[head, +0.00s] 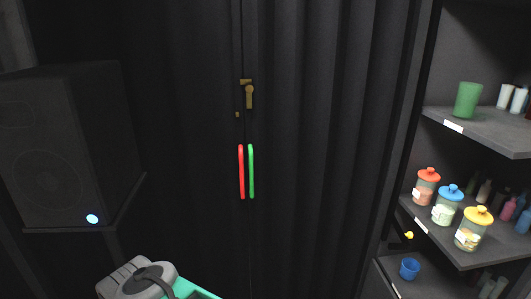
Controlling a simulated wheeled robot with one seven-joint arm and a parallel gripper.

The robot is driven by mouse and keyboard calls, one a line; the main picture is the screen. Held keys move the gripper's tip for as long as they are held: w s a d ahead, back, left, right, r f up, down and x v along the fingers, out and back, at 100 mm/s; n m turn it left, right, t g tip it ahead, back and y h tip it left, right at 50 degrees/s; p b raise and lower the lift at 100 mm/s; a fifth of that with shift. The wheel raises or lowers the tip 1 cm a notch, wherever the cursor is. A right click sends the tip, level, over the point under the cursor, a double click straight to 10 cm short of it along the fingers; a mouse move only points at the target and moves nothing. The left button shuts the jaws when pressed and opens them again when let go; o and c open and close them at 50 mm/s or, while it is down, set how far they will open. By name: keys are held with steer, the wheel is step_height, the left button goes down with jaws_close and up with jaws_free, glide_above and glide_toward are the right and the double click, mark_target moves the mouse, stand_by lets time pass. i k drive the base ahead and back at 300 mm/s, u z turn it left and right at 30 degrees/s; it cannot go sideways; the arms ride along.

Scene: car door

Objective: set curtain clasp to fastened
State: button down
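The curtain clasp (249,96) is a small brass piece at the seam of the black curtain (310,150), in the upper middle of the head view. Its lever hangs straight down on the right side of the seam, below a short brass cross piece. A small separate brass bit (237,114) sits on the left side of the seam, apart from the lever. Part of my arm, grey and teal, shows at the bottom edge, well below the clasp. My gripper's fingers are not in view.
A red bar (241,172) and a green bar (251,172) run side by side below the clasp. A black speaker (70,145) stands at left. At right, shelves (490,130) hold a green cup (467,100), lidded jars (447,205) and a blue cup (409,268).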

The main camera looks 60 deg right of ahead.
mark_target(249, 88)
steer(key=z, duration=2.35)
steer(key=k, duration=1.4)
steer(key=u, duration=0.55)
steer(key=i, duration=1.55)
steer(key=z, duration=0.05)
